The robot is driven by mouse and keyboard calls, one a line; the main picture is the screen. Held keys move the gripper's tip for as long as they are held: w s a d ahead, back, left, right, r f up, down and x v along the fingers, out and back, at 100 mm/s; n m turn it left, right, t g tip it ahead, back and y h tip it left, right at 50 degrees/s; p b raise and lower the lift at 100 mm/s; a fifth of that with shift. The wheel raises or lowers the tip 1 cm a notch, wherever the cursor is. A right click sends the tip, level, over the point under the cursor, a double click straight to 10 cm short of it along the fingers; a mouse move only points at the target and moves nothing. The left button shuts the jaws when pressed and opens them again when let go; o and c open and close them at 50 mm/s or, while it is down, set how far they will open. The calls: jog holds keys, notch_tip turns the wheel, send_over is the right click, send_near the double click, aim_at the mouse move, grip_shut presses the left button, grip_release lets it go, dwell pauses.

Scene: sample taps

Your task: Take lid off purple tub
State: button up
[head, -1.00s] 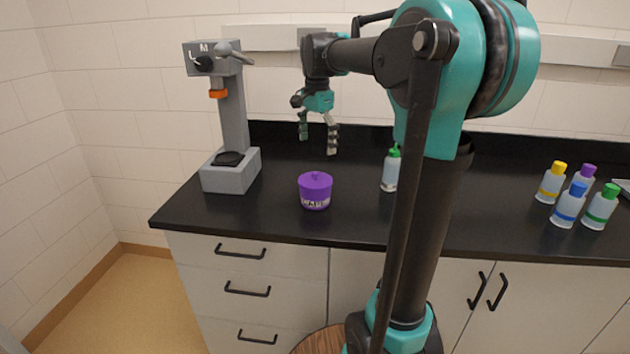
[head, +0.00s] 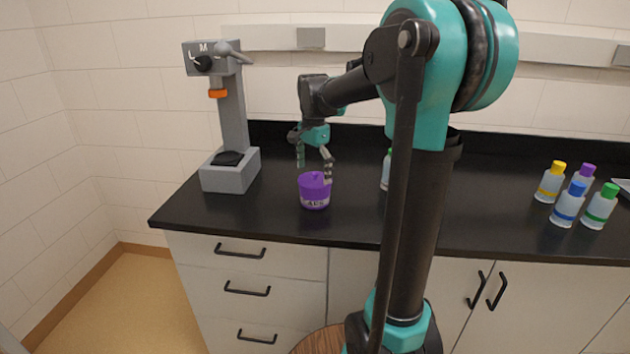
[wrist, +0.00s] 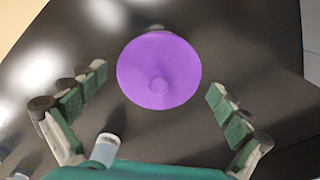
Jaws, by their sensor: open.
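The purple tub (head: 315,200) stands upright on the black counter with its purple lid (head: 313,180) on. My gripper (head: 314,174) is open and empty, pointing down over the tub. In the wrist view its two fingers (wrist: 158,95) are spread to the left and right of the lid, apart from it.
A grey device (head: 230,172) with a dial and an orange part stands left of the tub. A green-capped bottle (head: 386,172) is to the right, partly behind my arm. Several capped bottles (head: 568,208) stand far right. The counter's front edge (head: 250,234) is close to the tub.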

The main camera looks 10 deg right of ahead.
jog(key=shift+c, duration=0.2)
jog(key=c, duration=1.6)
